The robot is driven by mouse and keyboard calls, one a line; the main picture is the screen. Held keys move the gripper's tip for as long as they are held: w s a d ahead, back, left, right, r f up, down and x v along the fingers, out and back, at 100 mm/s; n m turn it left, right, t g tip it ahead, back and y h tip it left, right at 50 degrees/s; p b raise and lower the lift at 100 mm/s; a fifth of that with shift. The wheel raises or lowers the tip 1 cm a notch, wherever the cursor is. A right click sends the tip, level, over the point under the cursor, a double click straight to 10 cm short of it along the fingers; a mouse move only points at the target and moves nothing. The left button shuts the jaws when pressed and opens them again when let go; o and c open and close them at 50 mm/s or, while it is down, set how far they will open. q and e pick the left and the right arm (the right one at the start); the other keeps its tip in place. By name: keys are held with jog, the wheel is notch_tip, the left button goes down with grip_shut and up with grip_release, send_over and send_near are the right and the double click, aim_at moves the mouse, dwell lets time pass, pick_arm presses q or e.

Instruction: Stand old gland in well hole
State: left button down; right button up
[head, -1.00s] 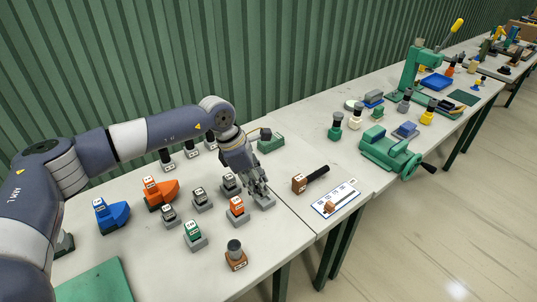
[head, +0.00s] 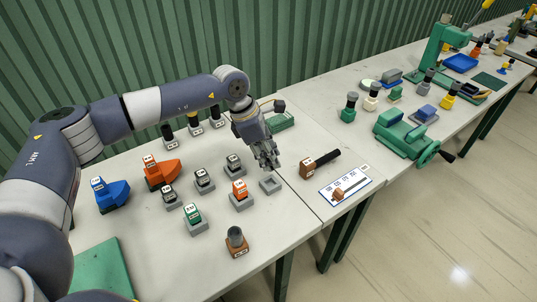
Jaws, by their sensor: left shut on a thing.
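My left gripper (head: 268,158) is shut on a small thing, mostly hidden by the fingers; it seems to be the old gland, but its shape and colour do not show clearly. The gripper is above the table, just over and behind a grey square block (head: 271,185) with an empty recess on top. I cannot tell for sure which thing is the well hole. A brown block with a dark grey cylinder upright on it (head: 236,241) stands near the front edge. My right gripper is not in view.
Grey holders with labelled parts, one orange (head: 240,192) and one green (head: 193,217), stand left of the gripper. A brown block with a dark rod (head: 321,163) and a picture card (head: 346,185) lie to the right. Blue (head: 110,194) and orange (head: 160,172) pieces stand left.

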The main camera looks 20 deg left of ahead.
pick_arm(q)
jog(key=shift+f+b, duration=0.35)
jog(key=shift+f, duration=0.3)
jog(key=shift+s+f+b, duration=0.1)
jog(key=shift+f+b, duration=0.25)
jog(key=shift+f, duration=0.05)
notch_tip(320, 180, down, 3)
jog(key=b, duration=0.2)
jog(key=shift+f+b, duration=0.15)
jog(key=shift+b, duration=0.2)
jog(key=shift+f, duration=0.35)
jog(key=shift+b, duration=0.45)
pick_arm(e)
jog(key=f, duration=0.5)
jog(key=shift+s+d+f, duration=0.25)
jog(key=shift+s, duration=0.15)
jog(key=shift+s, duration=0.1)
